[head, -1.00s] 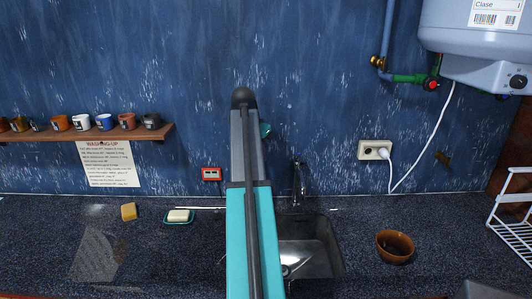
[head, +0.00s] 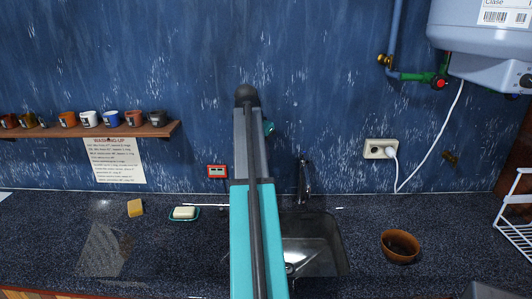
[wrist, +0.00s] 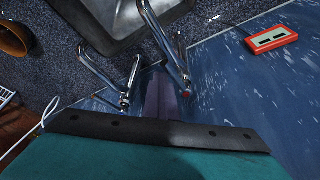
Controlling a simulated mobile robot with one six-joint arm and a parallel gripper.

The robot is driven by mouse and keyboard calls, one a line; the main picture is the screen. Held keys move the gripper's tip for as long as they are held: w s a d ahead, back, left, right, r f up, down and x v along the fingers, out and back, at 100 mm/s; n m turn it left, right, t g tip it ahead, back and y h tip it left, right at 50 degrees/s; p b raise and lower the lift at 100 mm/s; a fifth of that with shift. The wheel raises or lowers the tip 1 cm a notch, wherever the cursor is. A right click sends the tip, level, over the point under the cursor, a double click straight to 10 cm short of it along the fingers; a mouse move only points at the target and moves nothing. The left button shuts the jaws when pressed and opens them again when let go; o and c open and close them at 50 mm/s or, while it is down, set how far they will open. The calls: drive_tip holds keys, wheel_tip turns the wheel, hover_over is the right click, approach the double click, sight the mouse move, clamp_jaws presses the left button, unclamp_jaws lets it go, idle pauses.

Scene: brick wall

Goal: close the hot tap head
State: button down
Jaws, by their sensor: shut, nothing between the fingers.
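In the wrist view, which shows the scene turned round, chrome tap parts rise beside the sink (wrist: 120,25). The hot tap head (wrist: 186,88), with a red mark, is on the right. A second chrome tap head (wrist: 125,100) is on the left. My gripper (wrist: 162,82) is shut and empty, its dark fingers between the two, close to the hot one; I cannot tell whether they touch. In the head view, chrome tap work (head: 303,183) shows right of my arm, which hides my gripper and the hot tap head. I cannot tell how far the hot tap is turned.
A brown bowl (head: 399,246) stands right of the sink, with a white rack (head: 515,215) farther right. A red device (head: 217,171) is on the wall, which stands close behind the taps.

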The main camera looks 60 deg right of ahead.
drive_tip(key=w+a+r+p, duration=0.1)
drive_tip(key=w+r+p, duration=0.2)
drive_tip(key=r, duration=0.6)
drive_tip(key=shift+a+r+p, duration=0.2)
drive_tip(key=shift+a+p, duration=0.2)
drive_tip(key=shift+p, duration=0.85)
